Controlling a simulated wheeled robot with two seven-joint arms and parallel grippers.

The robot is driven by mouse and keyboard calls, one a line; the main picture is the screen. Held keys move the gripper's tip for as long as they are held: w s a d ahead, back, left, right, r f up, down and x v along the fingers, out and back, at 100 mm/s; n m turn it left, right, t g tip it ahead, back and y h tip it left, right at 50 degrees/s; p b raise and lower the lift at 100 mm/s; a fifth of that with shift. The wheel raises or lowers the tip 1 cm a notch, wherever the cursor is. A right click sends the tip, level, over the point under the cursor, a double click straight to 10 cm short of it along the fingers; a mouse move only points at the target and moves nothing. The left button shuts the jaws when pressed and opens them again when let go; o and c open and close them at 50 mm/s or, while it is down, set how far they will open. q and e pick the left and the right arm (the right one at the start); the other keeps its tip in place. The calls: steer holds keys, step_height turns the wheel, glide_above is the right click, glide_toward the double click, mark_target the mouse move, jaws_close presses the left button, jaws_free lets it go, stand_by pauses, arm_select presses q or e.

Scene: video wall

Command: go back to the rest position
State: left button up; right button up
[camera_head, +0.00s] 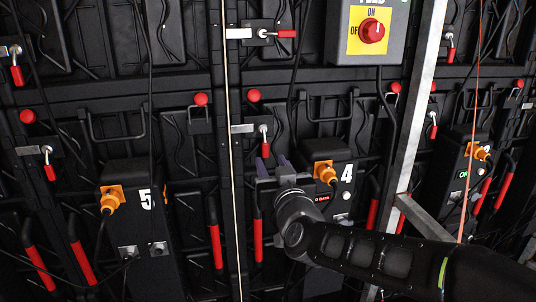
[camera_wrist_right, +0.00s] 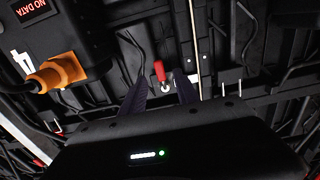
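My right gripper (camera_head: 273,166) reaches in from the lower right, in front of the dark back of the video wall. Its two fingers stand apart with nothing between them; they also show apart in the right wrist view (camera_wrist_right: 160,95). A latch with a red handle (camera_head: 265,145) is just above the fingertips, and the same red handle (camera_wrist_right: 159,71) appears between the fingers in the wrist view. I cannot tell the gap in depth, but no contact shows. My left gripper is not in view.
The box marked 4 (camera_head: 346,174), with an orange plug (camera_head: 324,174), is right beside my right gripper. The box marked 5 (camera_head: 128,215) is at the left. A red switch knob (camera_head: 372,31) is at the top. A metal post (camera_head: 418,110) rises behind my right arm.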

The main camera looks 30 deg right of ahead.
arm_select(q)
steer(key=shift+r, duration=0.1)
arm_select(e)
steer(key=shift+s+a, duration=0.15)
steer(key=shift+s, duration=0.15)
